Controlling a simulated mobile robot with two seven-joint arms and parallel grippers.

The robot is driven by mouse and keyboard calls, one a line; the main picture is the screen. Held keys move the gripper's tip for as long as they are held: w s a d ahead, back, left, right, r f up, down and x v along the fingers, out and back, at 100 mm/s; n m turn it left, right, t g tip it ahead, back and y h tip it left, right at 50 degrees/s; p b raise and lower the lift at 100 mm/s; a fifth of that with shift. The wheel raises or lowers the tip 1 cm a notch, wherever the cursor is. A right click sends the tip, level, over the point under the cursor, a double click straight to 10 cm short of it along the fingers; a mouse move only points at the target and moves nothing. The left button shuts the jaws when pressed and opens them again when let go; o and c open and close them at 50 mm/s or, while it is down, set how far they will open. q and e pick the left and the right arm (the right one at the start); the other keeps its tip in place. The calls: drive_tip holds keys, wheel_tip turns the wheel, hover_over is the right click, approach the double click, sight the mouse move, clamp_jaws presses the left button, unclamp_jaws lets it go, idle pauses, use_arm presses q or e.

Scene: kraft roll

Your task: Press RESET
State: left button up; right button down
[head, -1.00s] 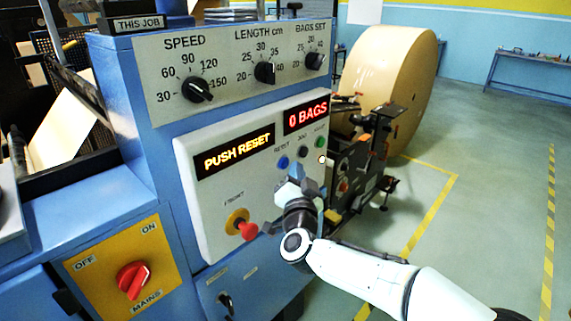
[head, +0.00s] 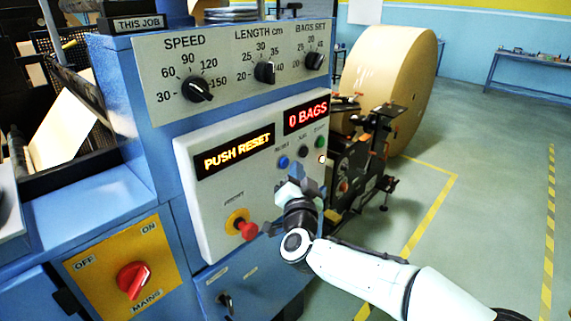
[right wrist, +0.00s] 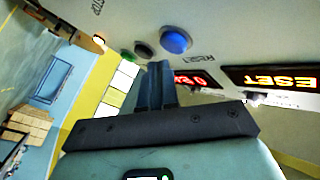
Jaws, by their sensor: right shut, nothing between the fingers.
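The blue RESET button (head: 283,163) sits on the white control panel (head: 212,228), below the lit displays. It also shows in the right wrist view as a large blue dome (right wrist: 175,40) with its label beside it. My right gripper (head: 298,172) is shut and empty, in front of the panel, just right of and slightly below the blue button in the head view. In the right wrist view its closed fingers (right wrist: 158,72) point toward the panel, near the blue button and a dark button. I cannot tell whether they touch anything. My left gripper is out of view.
The display (head: 234,154) reads PUSH RESET; the red counter (head: 307,115) reads 0 BAGS. A dark button (head: 303,151) and a green one (head: 320,142) lie right of RESET. A red stop knob (head: 246,230) protrudes lower left. A paper roll (head: 385,90) stands behind.

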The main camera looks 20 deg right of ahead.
drive_tip(key=shift+w+a, duration=0.1)
drive_tip(key=shift+w, duration=0.05)
idle(0.3)
drive_tip(key=shift+w+a, duration=0.1)
drive_tip(key=shift+w, duration=0.2)
drive_tip(key=shift+w+a+p, duration=0.15)
drive_tip(key=shift+w+p, duration=0.2)
idle(0.6)
idle(0.4)
drive_tip(key=shift+s+d+b, duration=0.35)
drive_tip(key=shift+s+b, duration=0.15)
drive_tip(key=shift+s, duration=0.25)
drive_tip(key=s, duration=0.1)
drive_tip(key=s+d+b, duration=0.1)
drive_tip(key=s, duration=0.1)
drive_tip(key=s+d+b, duration=0.1)
drive_tip(key=shift+s, duration=0.3)
